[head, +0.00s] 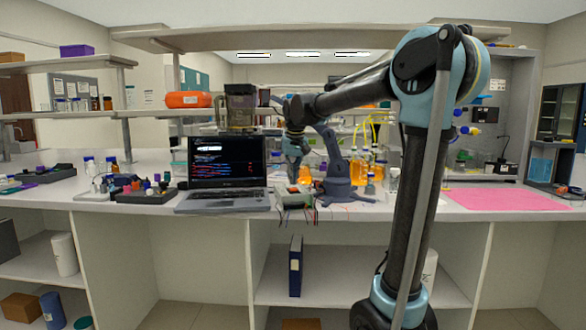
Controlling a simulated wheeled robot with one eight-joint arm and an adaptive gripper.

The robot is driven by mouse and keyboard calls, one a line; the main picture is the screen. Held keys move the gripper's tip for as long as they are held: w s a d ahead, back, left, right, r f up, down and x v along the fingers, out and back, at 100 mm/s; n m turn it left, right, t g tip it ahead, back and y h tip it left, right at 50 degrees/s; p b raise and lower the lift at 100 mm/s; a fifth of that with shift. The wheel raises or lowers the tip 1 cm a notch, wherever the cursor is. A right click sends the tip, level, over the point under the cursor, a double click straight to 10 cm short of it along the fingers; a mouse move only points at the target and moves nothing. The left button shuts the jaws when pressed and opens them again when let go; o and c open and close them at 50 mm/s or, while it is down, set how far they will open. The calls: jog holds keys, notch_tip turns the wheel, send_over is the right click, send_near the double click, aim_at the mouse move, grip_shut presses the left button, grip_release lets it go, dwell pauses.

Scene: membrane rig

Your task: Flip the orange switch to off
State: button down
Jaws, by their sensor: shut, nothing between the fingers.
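My arm reaches left across the bench, and my gripper (293,180) points down, fingers shut and empty. It is just above or behind a small grey-green box (294,199) with thin red and dark wires at the bench's front edge. I cannot tell whether the gripper touches the box. A small orange patch (305,175) shows just right of the fingertips. It may be the orange switch or a thing behind it; its position, on or off, is too small to read.
An open laptop (227,175) stands left of the box. A blue-grey small robot arm (337,175) and flasks of orange liquid (359,172) stand close on the right. A pink mat (506,199) lies farther right. A blue binder (295,266) stands on the shelf below.

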jog(key=shift+s+f, duration=0.1)
jog(key=shift+f, duration=0.55)
